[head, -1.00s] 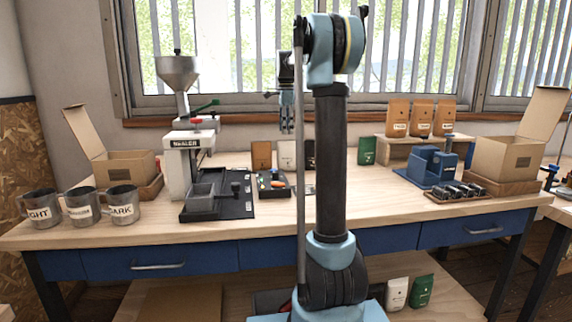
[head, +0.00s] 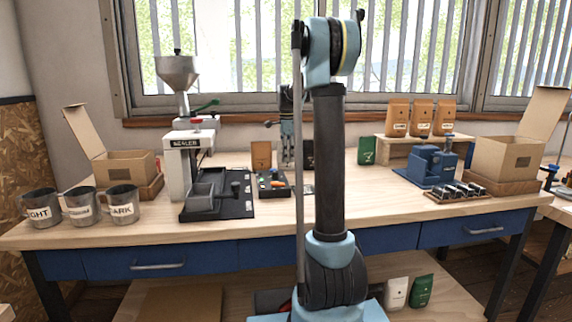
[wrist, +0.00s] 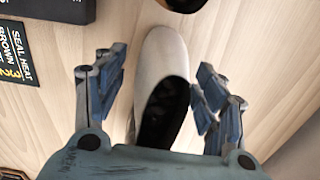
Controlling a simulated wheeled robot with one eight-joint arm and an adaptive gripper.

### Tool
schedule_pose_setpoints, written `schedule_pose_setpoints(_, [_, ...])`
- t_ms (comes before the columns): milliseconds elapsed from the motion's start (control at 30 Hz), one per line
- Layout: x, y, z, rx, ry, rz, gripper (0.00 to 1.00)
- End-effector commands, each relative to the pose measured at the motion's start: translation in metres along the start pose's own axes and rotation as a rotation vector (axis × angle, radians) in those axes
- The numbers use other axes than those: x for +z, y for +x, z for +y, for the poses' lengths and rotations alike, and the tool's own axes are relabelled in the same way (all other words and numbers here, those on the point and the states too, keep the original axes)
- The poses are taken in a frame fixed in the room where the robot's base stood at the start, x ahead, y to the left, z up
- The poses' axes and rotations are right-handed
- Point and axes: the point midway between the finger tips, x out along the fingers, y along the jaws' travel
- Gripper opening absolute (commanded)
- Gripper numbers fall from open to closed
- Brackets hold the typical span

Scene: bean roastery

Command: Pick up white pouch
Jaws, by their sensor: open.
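The white pouch (wrist: 165,58) stands between my gripper's spread fingers in the wrist view, seen from above, with a dark lower part near the palm. My gripper (wrist: 162,66) is open, with a finger on each side of the pouch; I see a gap on both sides. In the head view my gripper (head: 287,155) points down at the back of the bench and mostly hides this pouch. Another white pouch (head: 396,293) stands on the lower shelf beside a green one.
A brown pouch (head: 261,154) stands left of my gripper and a dark pouch (head: 308,153) close to its right. A black tray of small items (head: 273,183) lies in front. The sealer (head: 183,160) is further left; a green pouch (head: 367,150) is right.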

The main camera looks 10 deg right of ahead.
Motion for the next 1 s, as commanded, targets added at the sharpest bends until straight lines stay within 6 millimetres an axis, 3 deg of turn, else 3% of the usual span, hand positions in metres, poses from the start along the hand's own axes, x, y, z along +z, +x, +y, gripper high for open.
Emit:
schedule_pose_setpoints(267, [0.0, 0.004, 0.0, 0.0, 0.0, 0.0, 0.65])
schedule_pose_setpoints(367, [0.0, 0.004, 0.0, 0.0, 0.0, 0.0, 0.47])
schedule_pose_setpoints(500, [0.0, 0.004, 0.0, 0.0, 0.0, 0.0, 0.15])
schedule_pose_setpoints(833, [0.002, 0.003, 0.0, 0.0, -0.002, 0.0, 0.15])
schedule_pose_setpoints(1000, [0.002, -0.012, 0.0, 0.0, -0.002, 0.0, 0.15])
